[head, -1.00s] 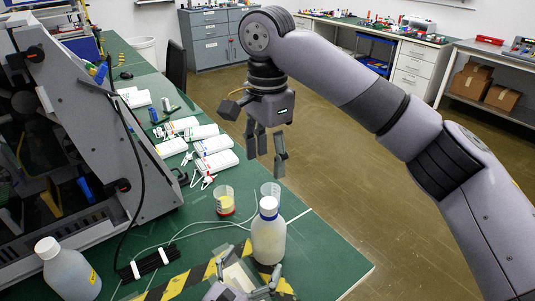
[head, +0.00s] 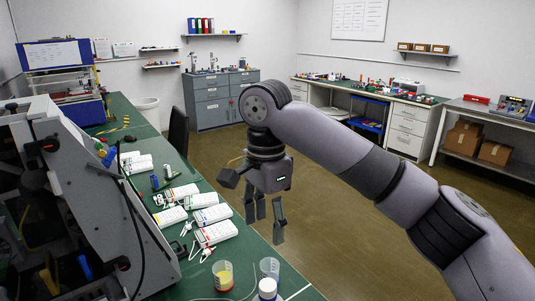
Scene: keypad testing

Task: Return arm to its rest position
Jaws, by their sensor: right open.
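My right arm reaches in from the right, grey with dark joints. Its gripper (head: 265,219) hangs down with its fingers apart and nothing between them. It is right of the white keypad devices (head: 219,233), over the bench's right edge in the picture, apart from the bench top. My left gripper is not in view.
A cup with yellow contents (head: 223,276), a clear cup (head: 270,267) and a white-capped bottle (head: 267,288) stand below the gripper in the picture. A large grey machine (head: 75,190) fills the left. Open brown floor (head: 340,240) lies to the right.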

